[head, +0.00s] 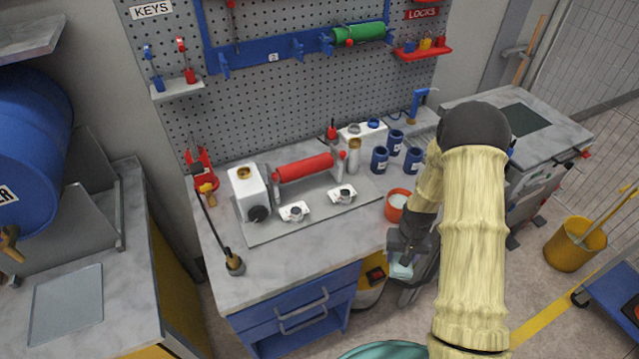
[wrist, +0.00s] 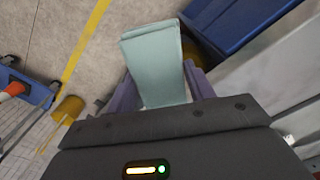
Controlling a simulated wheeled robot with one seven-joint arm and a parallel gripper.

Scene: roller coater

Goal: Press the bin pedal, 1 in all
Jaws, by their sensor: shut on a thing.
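My gripper (head: 402,258) is low in front of the workbench's right end. In the wrist view my gripper (wrist: 160,80) is shut on a folded pale teal cloth (wrist: 155,62), which sticks out past the fingertips. The cloth also shows in the head view (head: 401,270). A yellow bin-like container (head: 369,294) with a dark and red patch stands on the floor beside the blue drawers, left of my gripper. A bit of yellow shows behind the cloth in the wrist view (wrist: 192,48). I cannot make out a pedal in either view.
The workbench (head: 285,268) carries a roller machine (head: 305,168), blue jars and an orange-rimmed pot (head: 397,203). Blue drawers (head: 300,310) stand below it. A yellow mop bucket (head: 575,245) and a blue cart (head: 615,300) are at right. Floor between is open.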

